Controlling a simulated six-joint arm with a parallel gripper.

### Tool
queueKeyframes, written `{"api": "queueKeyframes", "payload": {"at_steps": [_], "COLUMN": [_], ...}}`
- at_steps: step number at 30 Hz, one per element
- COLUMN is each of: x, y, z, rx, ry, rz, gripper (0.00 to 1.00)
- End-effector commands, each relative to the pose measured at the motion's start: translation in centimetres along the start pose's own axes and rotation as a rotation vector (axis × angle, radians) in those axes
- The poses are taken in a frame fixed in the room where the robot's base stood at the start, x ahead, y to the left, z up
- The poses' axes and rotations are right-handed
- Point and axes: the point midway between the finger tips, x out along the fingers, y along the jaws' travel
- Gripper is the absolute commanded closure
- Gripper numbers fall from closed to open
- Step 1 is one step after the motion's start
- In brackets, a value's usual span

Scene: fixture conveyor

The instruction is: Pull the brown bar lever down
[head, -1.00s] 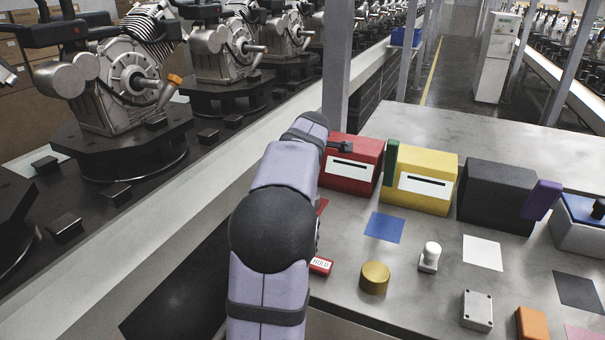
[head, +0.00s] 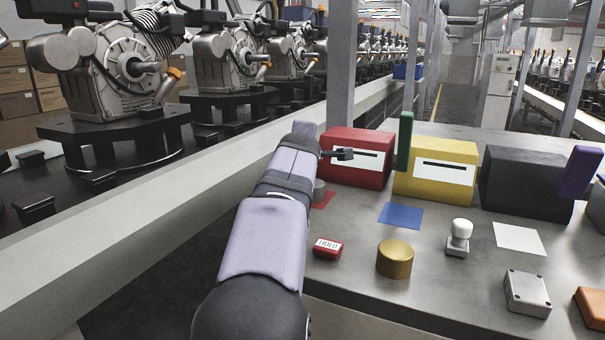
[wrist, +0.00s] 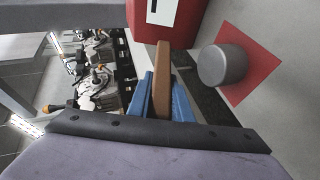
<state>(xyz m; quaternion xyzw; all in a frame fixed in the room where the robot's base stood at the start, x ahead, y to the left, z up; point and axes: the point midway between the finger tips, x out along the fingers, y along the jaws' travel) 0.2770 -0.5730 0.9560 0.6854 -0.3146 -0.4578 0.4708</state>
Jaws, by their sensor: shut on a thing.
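The brown bar lever (wrist: 162,85) shows in the wrist view as a flat upright bar beside the red box. My gripper (wrist: 163,96) has its blue fingers shut on the bar, one on each side, with the bar's end standing out past the fingertips. The red box (head: 372,174) with a white slotted label is at the left end of the row in the head view; it also shows at the top of the wrist view (wrist: 183,18). In the head view my own arm hides the lever and the fingers.
A grey round knob (wrist: 222,66) on a red square (wrist: 250,62) lies close right of the bar. A yellow box (head: 440,184) and a black box (head: 525,185) stand further right. A HOLD block (head: 328,248) and a gold cylinder (head: 395,261) sit nearer on the bench.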

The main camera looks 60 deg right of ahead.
Motion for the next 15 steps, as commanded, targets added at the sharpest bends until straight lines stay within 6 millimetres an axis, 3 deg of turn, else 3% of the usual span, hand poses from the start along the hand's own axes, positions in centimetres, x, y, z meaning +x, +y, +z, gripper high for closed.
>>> {"api": "queueKeyframes", "payload": {"at_steps": [1, 15], "x": [0.4, 0.5], "y": [-1.4, -2.4], "z": [0.1, 0.2], "rx": [-0.009, -0.076], "ry": [0.000, -0.001], "rz": [0.019, 0.180], "gripper": [1.00, 1.00]}}
